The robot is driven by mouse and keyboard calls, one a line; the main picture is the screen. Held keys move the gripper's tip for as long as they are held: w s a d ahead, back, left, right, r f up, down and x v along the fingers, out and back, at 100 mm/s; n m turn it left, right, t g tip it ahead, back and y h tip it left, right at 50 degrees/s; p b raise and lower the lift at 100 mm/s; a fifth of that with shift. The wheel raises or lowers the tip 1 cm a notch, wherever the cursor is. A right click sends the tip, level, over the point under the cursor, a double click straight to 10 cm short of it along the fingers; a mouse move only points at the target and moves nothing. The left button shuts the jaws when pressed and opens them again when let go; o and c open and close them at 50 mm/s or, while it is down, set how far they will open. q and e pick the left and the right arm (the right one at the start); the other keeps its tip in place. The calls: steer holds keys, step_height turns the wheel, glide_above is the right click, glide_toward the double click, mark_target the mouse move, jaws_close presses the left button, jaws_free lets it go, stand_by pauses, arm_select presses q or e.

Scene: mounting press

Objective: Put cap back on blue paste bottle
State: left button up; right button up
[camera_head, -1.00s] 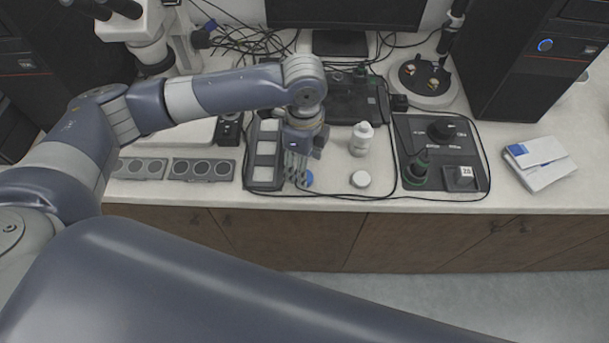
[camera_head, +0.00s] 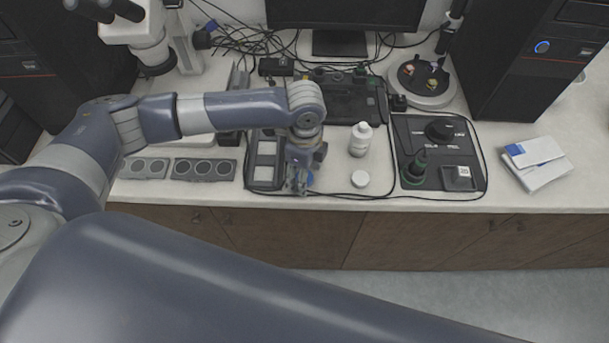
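A small blue round thing (camera_head: 310,178), perhaps a cap or the open top of a bottle, sits near the front edge of the bench. My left gripper (camera_head: 299,188) points down right at it and hides most of it. I cannot tell whether the fingers touch it or are closed. A white bottle (camera_head: 359,141) stands upright to the right of the gripper. A white round cap (camera_head: 360,179) lies on the bench in front of that bottle, apart from the gripper. My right gripper is not in view.
A black panel with knobs (camera_head: 440,150) lies to the right, ringed by a cable. Black-framed pads (camera_head: 264,176) lie left of the gripper, with grey blocks (camera_head: 203,169) further left. White and blue boxes (camera_head: 535,160) lie at the far right. A monitor stands behind.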

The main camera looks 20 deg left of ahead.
arm_select(q)
steer(key=c, duration=0.8)
steer(key=shift+r, duration=0.1)
steer(key=shift+r, duration=0.6)
steer(key=shift+s+d+r+b, duration=0.1)
steer(key=shift+s+r+b, duration=0.15)
steer(key=shift+r+b, duration=0.6)
steer(key=s+d+r+b, duration=0.1)
steer(key=s+d, duration=0.1)
steer(key=s, duration=0.5)
steer(key=s+d+r+b, duration=0.1)
steer(key=s+d, duration=0.2)
steer(key=s, duration=0.4)
steer(key=shift+s, duration=0.35)
steer(key=shift+a, duration=0.1)
